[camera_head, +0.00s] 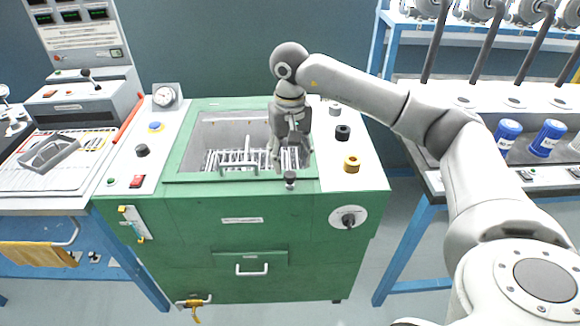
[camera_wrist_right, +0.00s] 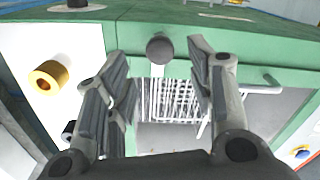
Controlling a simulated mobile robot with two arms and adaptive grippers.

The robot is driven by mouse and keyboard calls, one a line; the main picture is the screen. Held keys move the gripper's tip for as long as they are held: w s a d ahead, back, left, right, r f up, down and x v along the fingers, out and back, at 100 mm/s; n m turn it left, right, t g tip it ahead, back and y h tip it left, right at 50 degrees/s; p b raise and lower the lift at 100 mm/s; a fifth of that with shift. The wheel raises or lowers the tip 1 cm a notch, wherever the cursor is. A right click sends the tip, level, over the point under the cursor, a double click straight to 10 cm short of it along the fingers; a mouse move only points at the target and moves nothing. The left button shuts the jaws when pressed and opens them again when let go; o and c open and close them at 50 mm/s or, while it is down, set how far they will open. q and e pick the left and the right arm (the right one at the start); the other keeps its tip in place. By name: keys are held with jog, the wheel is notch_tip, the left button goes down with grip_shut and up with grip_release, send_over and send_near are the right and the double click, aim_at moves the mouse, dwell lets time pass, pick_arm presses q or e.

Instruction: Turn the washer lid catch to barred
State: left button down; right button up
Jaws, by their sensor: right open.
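The green washer (camera_head: 295,248) stands in the middle of the head view with a wire rack in its open-topped basin. A small dark round knob (camera_head: 290,179), which looks like the lid catch, sits at the basin's front edge. It also shows in the right wrist view as a dark round knob (camera_wrist_right: 160,50). I cannot read its setting. My right gripper (camera_head: 289,160) points down over the front of the basin, just behind and above the knob. In the wrist view its open fingers (camera_wrist_right: 158,55) lie to either side of the knob, with nothing between them. My left gripper is out of view.
A yellow ring-shaped knob (camera_head: 352,164) and a black knob (camera_head: 342,132) stand on the washer's right top. A black dial (camera_head: 348,218) is on its front. A gauge (camera_head: 166,96) stands at the back left. Blue cans (camera_head: 507,134) are on the right bench.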

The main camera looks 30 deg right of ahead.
aim_at(290, 173)
notch_tip(290, 173, up, 8)
dwell(0.6)
